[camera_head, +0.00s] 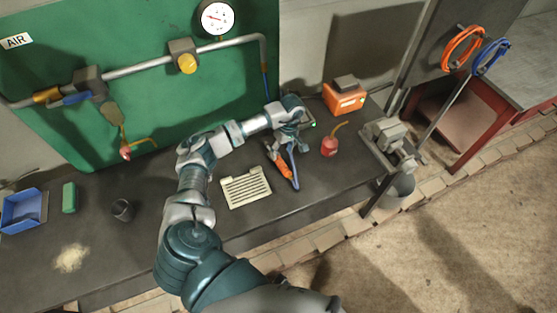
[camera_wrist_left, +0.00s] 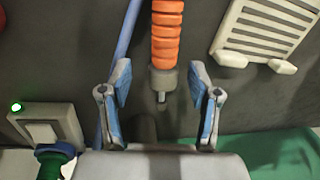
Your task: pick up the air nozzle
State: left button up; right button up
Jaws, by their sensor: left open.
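The air nozzle (camera_head: 284,181) has an orange grip and lies on the dark bench, just in front of my left gripper. In the left wrist view its ribbed orange grip (camera_wrist_left: 167,35) points away from me, and its grey metal end lies between the finger lines. My left gripper (camera_head: 280,150) is open above the bench; in the wrist view its two blue-padded fingers (camera_wrist_left: 160,80) stand apart on either side of the grey end, with nothing gripped. How far above the nozzle the fingers are is hard to tell. My right gripper is not in view.
A blue hose (camera_wrist_left: 115,50) runs close to the left finger. A pale slotted plate (camera_head: 246,187) lies left of the nozzle. A red oil can (camera_head: 329,146), an orange box (camera_head: 344,96) and a vice (camera_head: 387,135) stand to the right. A grey box with a green light (camera_wrist_left: 45,125) is close by.

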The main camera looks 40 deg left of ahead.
aim_at(280, 160)
pick_arm(q)
jog(key=f, duration=0.2)
jog(key=s+f+p, duration=0.1)
jog(key=f, duration=0.2)
jog(key=shift+s, duration=0.2)
grip_shut()
